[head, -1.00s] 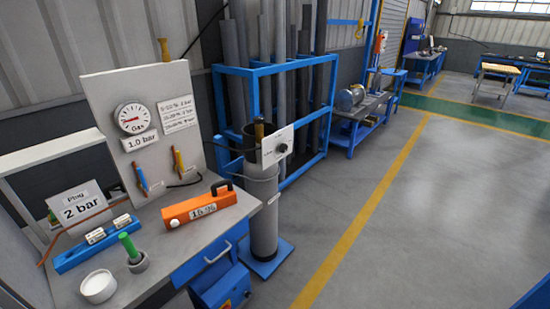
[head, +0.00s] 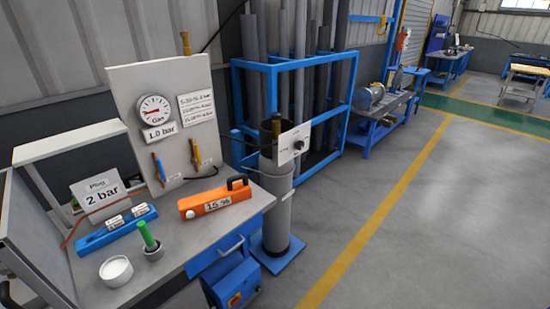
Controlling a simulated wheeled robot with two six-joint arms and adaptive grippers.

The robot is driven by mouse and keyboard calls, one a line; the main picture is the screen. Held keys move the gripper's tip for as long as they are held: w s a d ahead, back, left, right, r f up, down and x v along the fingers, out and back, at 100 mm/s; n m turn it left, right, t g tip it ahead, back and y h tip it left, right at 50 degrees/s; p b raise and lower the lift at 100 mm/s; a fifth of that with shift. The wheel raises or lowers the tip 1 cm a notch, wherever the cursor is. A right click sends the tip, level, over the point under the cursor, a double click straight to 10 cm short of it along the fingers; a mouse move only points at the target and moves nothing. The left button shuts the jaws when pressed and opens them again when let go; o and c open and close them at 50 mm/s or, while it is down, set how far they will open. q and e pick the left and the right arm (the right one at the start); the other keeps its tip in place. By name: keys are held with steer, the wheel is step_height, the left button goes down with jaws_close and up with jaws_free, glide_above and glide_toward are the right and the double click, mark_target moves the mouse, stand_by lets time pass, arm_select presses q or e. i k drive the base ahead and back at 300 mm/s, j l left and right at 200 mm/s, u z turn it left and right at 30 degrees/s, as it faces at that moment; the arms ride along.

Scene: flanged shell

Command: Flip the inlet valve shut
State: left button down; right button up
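A light grey panel (head: 187,83) stands at the back of a workbench at the left. It carries a round gauge (head: 155,110) marked Gas with a "1.0 bar" sign below. Two small valve levers are on its lower part: a blue one (head: 159,168) at the left and a yellow-orange one (head: 195,152) at the right. Both stand near upright, tilted slightly. Their tags are too small to read, so I cannot tell which is the inlet valve. Neither of my grippers is in view.
On the bench are an orange box with a handle (head: 216,202), a blue rail with white pieces (head: 117,229), a green-handled tool in a cup (head: 149,236), a white bowl (head: 116,270) and a "2 bar" sign (head: 101,195). A grey cylinder (head: 276,205) stands right of it. Floor further right is clear.

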mark_target(162, 176)
steer(key=u, duration=1.6)
steer(key=i+l, duration=0.05)
